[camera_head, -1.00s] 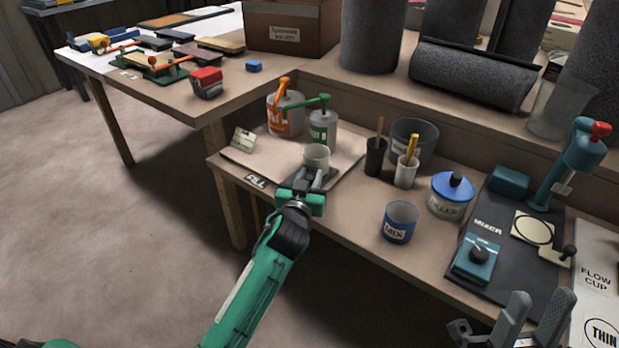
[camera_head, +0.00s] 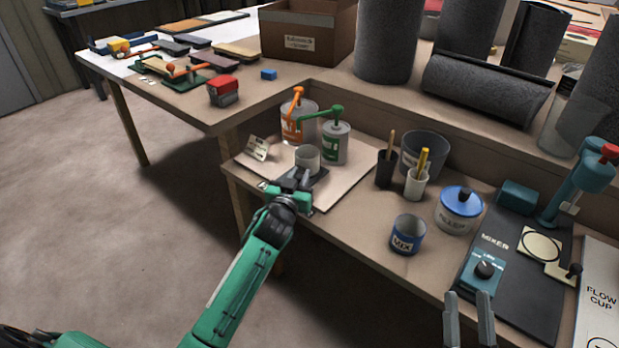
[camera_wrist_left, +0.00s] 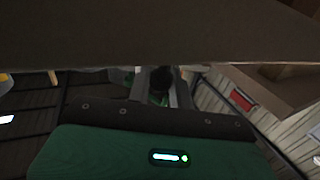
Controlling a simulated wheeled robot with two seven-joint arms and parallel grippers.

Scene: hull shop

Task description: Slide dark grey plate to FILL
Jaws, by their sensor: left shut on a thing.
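The dark grey plate (camera_head: 321,177) lies on a pale board on the bench, with a light grey cup (camera_head: 307,160) standing upright on it. My left gripper (camera_head: 296,181) is shut at the plate's near side. In the left wrist view, the left fingers (camera_wrist_left: 163,88) have a dark thing between them. The FILL lettering is mostly hidden by the gripper, so I cannot tell how the plate lies to it. An orange-pump can (camera_head: 298,126) and a green-pump can (camera_head: 336,146) stand behind the cup. My right gripper (camera_head: 468,312) is open and empty at the bottom right.
A small card (camera_head: 258,148) stands left on the pale board (camera_head: 345,190). Right of it are a black brush pot (camera_head: 386,171), a white pot (camera_head: 416,184), a MIX cup (camera_head: 408,236), a blue-lidded pot (camera_head: 460,211) and the mixer (camera_head: 500,275).

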